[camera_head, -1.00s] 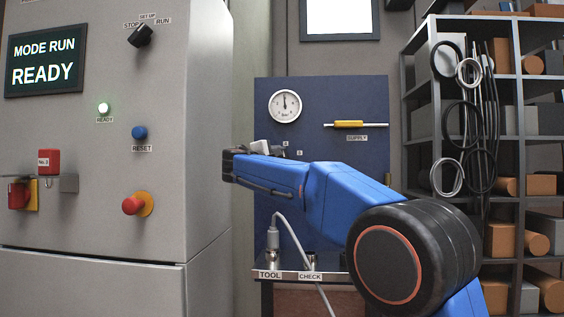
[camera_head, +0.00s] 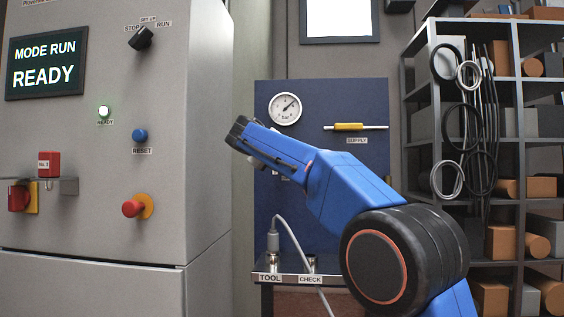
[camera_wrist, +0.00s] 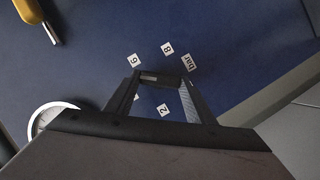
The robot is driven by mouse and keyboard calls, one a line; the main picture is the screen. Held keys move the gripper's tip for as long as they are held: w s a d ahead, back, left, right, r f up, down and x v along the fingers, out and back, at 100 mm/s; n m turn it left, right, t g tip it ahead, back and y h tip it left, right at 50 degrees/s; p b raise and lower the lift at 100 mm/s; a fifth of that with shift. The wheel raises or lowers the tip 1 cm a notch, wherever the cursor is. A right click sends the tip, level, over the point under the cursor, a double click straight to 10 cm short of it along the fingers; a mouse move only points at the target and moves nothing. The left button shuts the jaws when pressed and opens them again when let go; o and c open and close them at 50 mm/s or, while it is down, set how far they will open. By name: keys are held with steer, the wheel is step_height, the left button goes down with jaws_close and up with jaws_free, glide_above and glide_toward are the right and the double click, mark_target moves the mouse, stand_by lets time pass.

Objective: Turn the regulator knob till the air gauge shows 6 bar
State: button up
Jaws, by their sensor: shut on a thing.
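The air gauge (camera_head: 285,108) is a round white dial at the upper left of the blue panel (camera_head: 350,100). Its needle points to the upper right; the numbers are too small to read. Its rim also shows at the left of the wrist view (camera_wrist: 43,117). My gripper (camera_wrist: 160,80) is shut on the regulator knob (camera_wrist: 161,77), a small dark piece between the fingertips. Labels with numbers and "bar" (camera_wrist: 188,62) stand around it on the panel. In the head view my arm hides the knob.
A yellow supply handle (camera_head: 349,127) sits on the panel, right of the gauge. Below is a ledge (camera_head: 290,277) marked TOOL and CHECK with a grey cable plug (camera_head: 273,240). A grey cabinet (camera_head: 185,200) stands at left, a shelf rack (camera_head: 518,150) at right.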

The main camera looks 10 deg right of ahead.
steer(key=shift+d+f+m+y, duration=0.1)
steer(key=shift+m+y, duration=0.2)
steer(key=shift+m, duration=0.1)
stand_by(0.3)
steer(key=o, duration=1)
steer(key=shift+o, duration=0.2)
steer(key=shift+s, duration=0.1)
steer(key=v, duration=1.7)
